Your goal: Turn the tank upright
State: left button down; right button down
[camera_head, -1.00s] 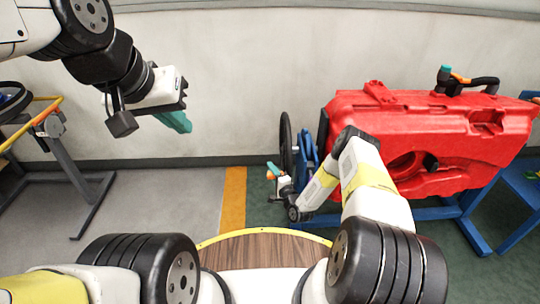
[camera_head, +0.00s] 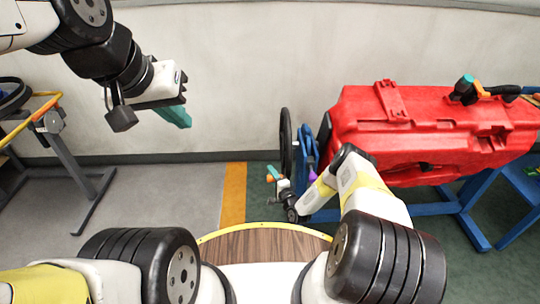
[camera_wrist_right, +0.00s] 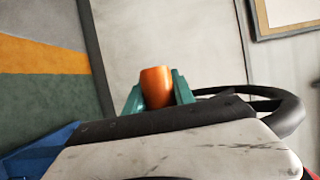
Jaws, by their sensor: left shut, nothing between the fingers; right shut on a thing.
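The red tank (camera_head: 430,125) lies on its side, tilted, in a blue stand on the right of the head view. A black handwheel (camera_head: 285,142) is at the stand's left end; its rim also shows in the right wrist view (camera_wrist_right: 291,114). My right gripper (camera_head: 272,174) is low beside the wheel. In the right wrist view its teal fingers are shut on an orange handle (camera_wrist_right: 156,86) near the wheel. How the handle joins the wheel is hidden. My left gripper (camera_head: 176,117) is shut and empty, raised at the upper left, well away from the tank.
The blue stand (camera_head: 468,228) reaches along the floor under the tank. A small purple part (camera_head: 312,174) shows beside my right arm. A grey-legged frame (camera_head: 72,165) stands at the left. The grey floor (camera_head: 165,200) between it and the orange stripe is clear.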

jog(key=shift+w+f, duration=0.6)
jog(key=shift+f, duration=0.15)
jog(key=shift+w+r, duration=0.2)
jog(key=shift+w, duration=0.2)
dwell(1.3)
jog(key=c, duration=1.1)
grip_release()
jog(key=shift+f, duration=0.1)
jog(key=shift+s+f, duration=0.15)
jog(key=shift+s, duration=0.05)
jog(key=v, duration=0.7)
jog(key=shift+s+d, duration=0.15)
jog(key=shift+s, duration=0.2)
